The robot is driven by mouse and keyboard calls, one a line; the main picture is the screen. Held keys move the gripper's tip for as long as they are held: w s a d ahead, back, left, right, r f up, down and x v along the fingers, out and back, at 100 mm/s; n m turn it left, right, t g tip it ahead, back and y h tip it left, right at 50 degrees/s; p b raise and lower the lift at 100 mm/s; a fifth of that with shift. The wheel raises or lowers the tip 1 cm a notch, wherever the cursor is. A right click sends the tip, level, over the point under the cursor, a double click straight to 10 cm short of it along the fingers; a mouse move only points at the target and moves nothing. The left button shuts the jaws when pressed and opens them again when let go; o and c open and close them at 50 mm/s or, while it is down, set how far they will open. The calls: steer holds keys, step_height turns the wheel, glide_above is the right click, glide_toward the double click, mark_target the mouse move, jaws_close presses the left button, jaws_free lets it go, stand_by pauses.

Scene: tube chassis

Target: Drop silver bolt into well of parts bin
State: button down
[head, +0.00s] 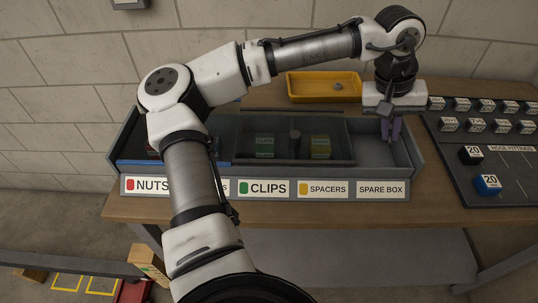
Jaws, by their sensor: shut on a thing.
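The parts bin (415,168) is a long grey open box on the workbench, with front labels NUTS, CLIPS, SPACERS and SPARE BOX and one label partly hidden by my arm. My gripper (391,138) points down over the right-hand compartment, above the SPARE BOX label. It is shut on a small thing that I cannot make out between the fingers. A small grey piece (338,86) lies in the yellow tray (305,95) behind the bin; I cannot tell whether it is a bolt. No silver bolt shows clearly.
A dark hose-fittings board (490,160) with several labelled blocks is at right. My arm hides part of the bin's left side.

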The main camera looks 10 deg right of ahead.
steer(key=c, duration=1.5)
jaws_free()
steer(key=shift+r, duration=0.15)
steer(key=b+v, duration=0.1)
steer(key=v, duration=1.2)
steer(key=shift+a+r, duration=0.1)
steer(key=shift+r, duration=0.2)
steer(key=shift+s+f, duration=0.1)
